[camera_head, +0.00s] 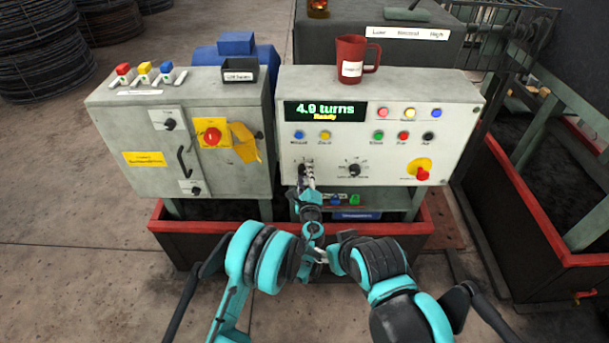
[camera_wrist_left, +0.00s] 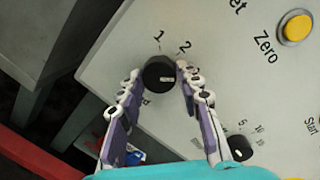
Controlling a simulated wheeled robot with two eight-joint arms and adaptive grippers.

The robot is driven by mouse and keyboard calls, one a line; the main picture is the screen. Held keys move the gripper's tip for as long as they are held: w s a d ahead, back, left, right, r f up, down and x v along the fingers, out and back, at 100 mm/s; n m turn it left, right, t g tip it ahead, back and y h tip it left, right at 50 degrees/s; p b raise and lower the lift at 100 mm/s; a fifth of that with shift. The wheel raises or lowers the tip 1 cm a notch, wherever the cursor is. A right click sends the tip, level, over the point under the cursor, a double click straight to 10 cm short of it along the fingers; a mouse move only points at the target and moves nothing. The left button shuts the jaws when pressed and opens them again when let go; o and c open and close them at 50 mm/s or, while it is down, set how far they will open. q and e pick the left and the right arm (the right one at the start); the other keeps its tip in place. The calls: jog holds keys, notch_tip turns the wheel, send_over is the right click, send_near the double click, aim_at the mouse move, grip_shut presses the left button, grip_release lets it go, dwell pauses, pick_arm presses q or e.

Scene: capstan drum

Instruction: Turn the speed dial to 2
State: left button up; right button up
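The speed dial (camera_wrist_left: 158,76) is a black round knob on the pale control panel (camera_head: 450,120). In the left wrist view the numerals 1 and 2 stand above it, and a short pale mark shows on the right part of its face. My left gripper (camera_head: 305,178) is at the dial in the head view. In the left wrist view its two fingers (camera_wrist_left: 158,74) are apart, one on each side of the dial. The right fingertip is close to the knob and a small gap shows at the left one. My right gripper cannot be made out.
The display (camera_head: 325,111) reads 4.9 turns, Ready. A second black dial (camera_head: 354,170) and several coloured buttons share the panel. A red emergency button (camera_head: 422,174) is at lower right. A red mug (camera_head: 355,60) stands on top. A grey switch cabinet (camera_head: 180,140) is to the left.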

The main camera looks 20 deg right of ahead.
pick_arm(q)
jog(key=shift+c, duration=0.6)
jog(key=shift+n, duration=0.3)
jog(key=n, duration=0.3)
jog(key=n+g, duration=0.1)
jog(key=n, duration=0.3)
jog(key=shift+r+n, duration=0.1)
jog(key=shift+n, duration=0.3)
jog(key=o, duration=1.2)
jog(key=shift+c, duration=0.2)
